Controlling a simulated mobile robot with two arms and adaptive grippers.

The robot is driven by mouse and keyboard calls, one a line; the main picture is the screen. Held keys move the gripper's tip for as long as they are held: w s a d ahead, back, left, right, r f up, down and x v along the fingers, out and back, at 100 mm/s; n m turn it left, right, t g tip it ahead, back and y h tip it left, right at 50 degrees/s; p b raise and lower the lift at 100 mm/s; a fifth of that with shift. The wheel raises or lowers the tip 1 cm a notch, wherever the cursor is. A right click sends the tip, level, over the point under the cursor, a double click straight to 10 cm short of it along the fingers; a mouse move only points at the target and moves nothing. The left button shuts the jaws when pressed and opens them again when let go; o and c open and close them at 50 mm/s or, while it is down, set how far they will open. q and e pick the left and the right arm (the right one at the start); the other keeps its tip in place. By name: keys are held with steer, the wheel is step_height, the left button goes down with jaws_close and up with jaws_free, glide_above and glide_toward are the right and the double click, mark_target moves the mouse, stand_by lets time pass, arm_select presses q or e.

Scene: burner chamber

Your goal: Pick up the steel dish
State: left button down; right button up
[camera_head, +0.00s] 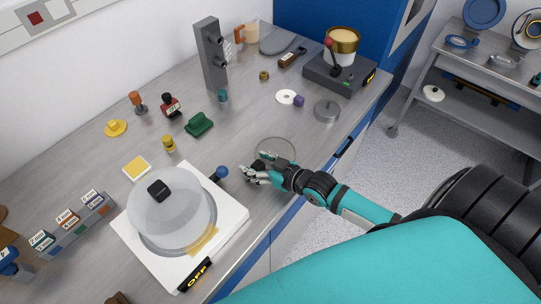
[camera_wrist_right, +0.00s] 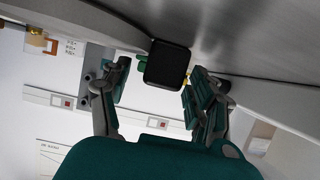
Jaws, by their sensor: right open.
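A shallow round dish (camera_head: 283,143), grey like the bench, lies near the bench's front edge in the head view. It looks like the steel dish, but its material is hard to tell. My right gripper (camera_head: 250,174) is just in front of it and hides part of its near side; I cannot tell whether they touch. The gripper is open, its fingers pointing left. In the right wrist view its two fingers (camera_wrist_right: 158,78) stand apart with a dark rounded square (camera_wrist_right: 168,64) showing between them, apparently beyond. My left gripper is not in view.
A clear dome (camera_head: 185,215) with a black knob stands on a white plate left of the gripper. A blue knob (camera_head: 221,173) is close to the fingertips. A round metal piece (camera_head: 327,111) lies further right, and a green block (camera_head: 199,125) lies behind.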

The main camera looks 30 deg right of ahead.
steer(key=shift+s, duration=0.15)
steer(key=c, duration=0.4)
jaws_close()
steer(key=shift+r, duration=0.15)
